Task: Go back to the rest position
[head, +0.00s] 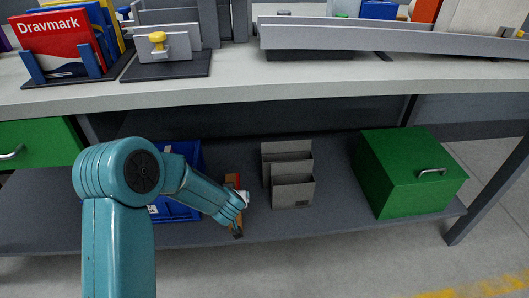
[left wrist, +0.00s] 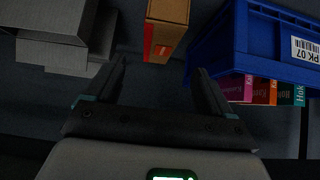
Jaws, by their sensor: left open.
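My left gripper (head: 241,213) is at the end of the teal arm, over the lower shelf of the workbench. In the left wrist view the gripper (left wrist: 160,66) shows its two fingers spread apart with nothing between them. A brown and orange box (head: 232,181) is close by the gripper and partly hidden by it. In the left wrist view this box (left wrist: 167,28) lies beyond the fingertips, apart from them. My right gripper is not in view.
A blue crate (head: 182,209) stands left of the gripper, partly behind my arm. A grey stepped organizer (head: 292,193) and a green box with a handle (head: 410,170) stand to the right on the lower shelf (head: 335,208). The workbench top (head: 232,79) overhangs it.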

